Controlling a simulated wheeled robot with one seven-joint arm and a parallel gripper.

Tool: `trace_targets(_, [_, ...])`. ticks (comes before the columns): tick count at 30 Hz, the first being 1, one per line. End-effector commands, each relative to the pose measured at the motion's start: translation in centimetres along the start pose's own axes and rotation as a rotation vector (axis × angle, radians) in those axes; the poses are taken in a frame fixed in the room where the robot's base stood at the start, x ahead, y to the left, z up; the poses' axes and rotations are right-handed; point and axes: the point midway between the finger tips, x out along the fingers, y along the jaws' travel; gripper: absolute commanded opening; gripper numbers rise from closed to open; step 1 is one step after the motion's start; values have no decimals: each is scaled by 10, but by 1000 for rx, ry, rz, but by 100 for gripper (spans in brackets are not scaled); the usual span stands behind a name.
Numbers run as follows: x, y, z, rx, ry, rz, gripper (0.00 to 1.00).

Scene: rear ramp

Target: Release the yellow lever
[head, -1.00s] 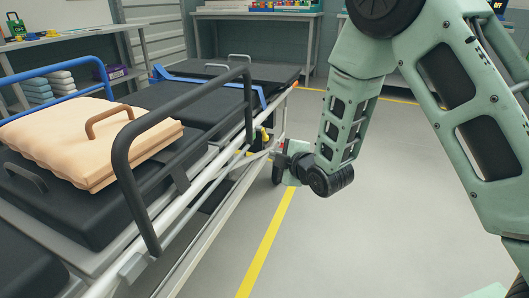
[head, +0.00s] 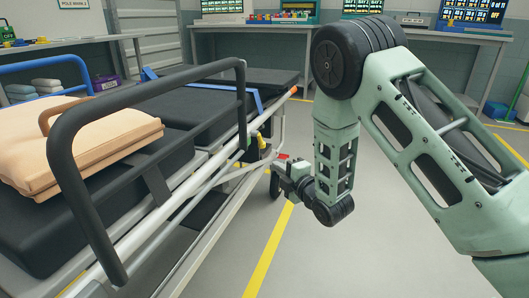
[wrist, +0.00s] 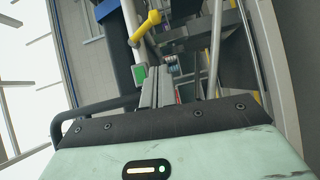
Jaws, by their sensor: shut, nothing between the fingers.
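The yellow lever (wrist: 145,27) shows in the wrist view as a yellow bar with a rounded end, beside a pale rail of the stretcher. In the head view a small patch of yellow (head: 261,141) shows at the stretcher's side, partly hidden by dark parts; I cannot tell its shape there. My gripper (head: 277,179) hangs low beside the stretcher's far end in the head view. In the wrist view its fingers (wrist: 156,87) are together with nothing between them. They point toward the frame below the lever and appear apart from it.
The stretcher (head: 195,226) fills the left side, with a black side rail (head: 150,83) and a peach cushion (head: 90,145). Workbenches (head: 440,35) line the back wall. The grey floor right of the stretcher is open, crossed by a yellow line (head: 268,250).

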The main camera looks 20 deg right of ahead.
Motion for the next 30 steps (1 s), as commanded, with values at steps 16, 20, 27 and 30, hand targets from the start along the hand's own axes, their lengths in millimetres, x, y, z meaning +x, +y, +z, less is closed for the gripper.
trace_targets(16, [100,-4,4,0,-3,2,0])
trace_targets(20, [112,-3,18,1,-2,2,0])
trace_targets(27, [122,-1,28,1,0,0,0])
trace_targets(30, [123,0,28,1,0,-1,0])
